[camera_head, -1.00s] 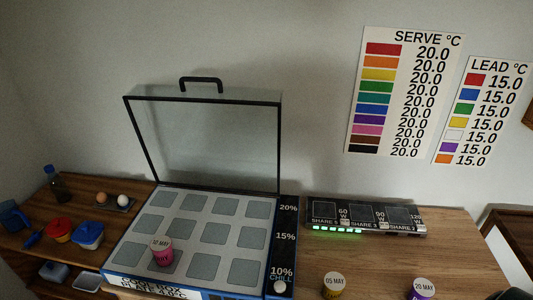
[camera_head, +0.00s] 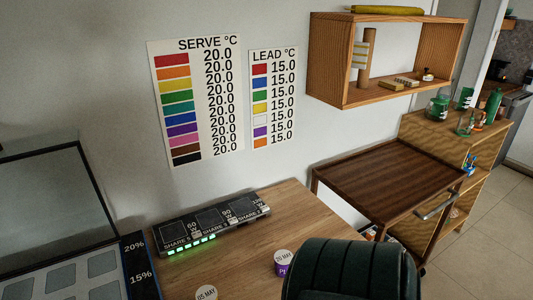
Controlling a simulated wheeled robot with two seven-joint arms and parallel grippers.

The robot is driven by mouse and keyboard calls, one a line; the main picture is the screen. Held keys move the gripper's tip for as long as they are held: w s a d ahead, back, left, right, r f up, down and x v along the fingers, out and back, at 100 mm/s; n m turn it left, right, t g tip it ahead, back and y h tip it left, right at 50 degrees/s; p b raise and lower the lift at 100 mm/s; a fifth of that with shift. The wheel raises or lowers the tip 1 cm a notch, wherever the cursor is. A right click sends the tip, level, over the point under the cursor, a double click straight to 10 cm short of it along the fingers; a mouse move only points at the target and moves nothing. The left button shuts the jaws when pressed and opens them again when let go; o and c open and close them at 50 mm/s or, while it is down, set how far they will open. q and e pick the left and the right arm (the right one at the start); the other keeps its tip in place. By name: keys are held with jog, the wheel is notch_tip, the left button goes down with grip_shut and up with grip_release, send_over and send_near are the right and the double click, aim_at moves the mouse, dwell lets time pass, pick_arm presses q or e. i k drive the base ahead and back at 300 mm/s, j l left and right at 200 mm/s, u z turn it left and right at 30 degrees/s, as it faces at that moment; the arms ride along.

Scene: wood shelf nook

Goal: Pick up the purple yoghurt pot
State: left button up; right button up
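The purple yoghurt pot (camera_head: 283,269) stands upright on the wooden counter (camera_head: 235,245), with a pale lid marked 20 MAY. Its right side is close to the dark green chair back in the picture, which covers the counter beyond it. Neither of my grippers shows in the head view.
The dark green chair back (camera_head: 350,272) rises at the bottom middle. Another pot's lid (camera_head: 206,292) shows at the bottom edge. A black panel with green lights (camera_head: 205,224) lies at the counter's back. The open glass-lidded box (camera_head: 50,205) is at left. A dark wooden trolley (camera_head: 385,175) stands at right.

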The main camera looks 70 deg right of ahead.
aim_at(282, 258)
jog(key=z, duration=2.2)
jog(key=k, duration=0.5)
